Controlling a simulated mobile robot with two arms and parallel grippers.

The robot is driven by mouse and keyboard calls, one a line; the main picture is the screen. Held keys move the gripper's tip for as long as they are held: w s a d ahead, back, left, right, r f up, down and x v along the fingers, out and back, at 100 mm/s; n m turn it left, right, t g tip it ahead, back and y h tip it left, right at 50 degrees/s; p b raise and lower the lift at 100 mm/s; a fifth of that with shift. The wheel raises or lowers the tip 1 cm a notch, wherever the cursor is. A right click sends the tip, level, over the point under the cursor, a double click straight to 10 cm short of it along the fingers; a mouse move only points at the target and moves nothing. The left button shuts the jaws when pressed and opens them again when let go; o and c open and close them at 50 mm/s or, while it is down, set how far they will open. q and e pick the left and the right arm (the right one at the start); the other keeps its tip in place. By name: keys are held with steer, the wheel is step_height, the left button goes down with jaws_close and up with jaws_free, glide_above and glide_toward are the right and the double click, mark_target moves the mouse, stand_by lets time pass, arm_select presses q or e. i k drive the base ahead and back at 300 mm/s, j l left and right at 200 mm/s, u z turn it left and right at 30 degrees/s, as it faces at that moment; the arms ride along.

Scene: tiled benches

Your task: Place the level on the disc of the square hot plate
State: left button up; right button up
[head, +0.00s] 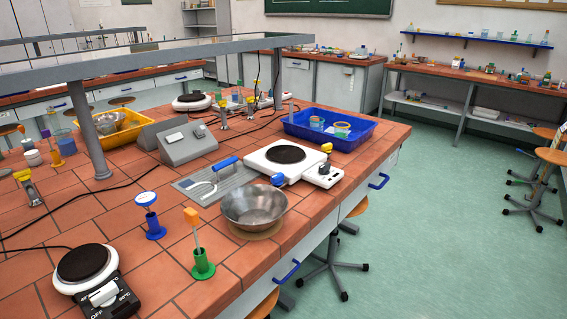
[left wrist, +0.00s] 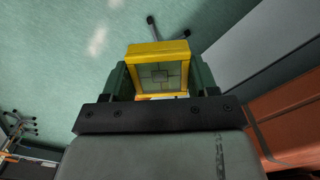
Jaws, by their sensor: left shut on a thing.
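The square hot plate (head: 262,164) is white, with a dark round disc (head: 286,154) on top. It stands near the bench's right edge, and its disc looks bare. My left gripper (left wrist: 160,80) is shut on a yellow-framed block with a greenish middle, which I take to be the level (left wrist: 158,48). In the left wrist view floor shows behind the block, and the tiled bench (left wrist: 292,118) is at the right. Neither gripper nor the level shows in the head view. My right gripper is in no view.
A metal bowl (head: 254,207) stands in front of the hot plate, and a blue tray (head: 356,139) behind it. A grey mat (head: 238,181) lies to its left. Green (head: 203,266) and blue (head: 155,230) stands and another hot plate (head: 85,265) are nearer.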

mark_target(286, 152)
steer(key=i+l+u, duration=0.1)
steer(key=l, duration=0.25)
steer(key=i+l+u, duration=0.15)
steer(key=l, duration=0.25)
steer(key=i+l+u, duration=0.1)
steer(key=i+l, duration=0.15)
steer(key=l, duration=0.15)
steer(key=i+l+u, duration=0.15)
steer(key=l, duration=0.25)
steer(key=i+l+u, duration=0.1)
steer(key=l, duration=0.3)
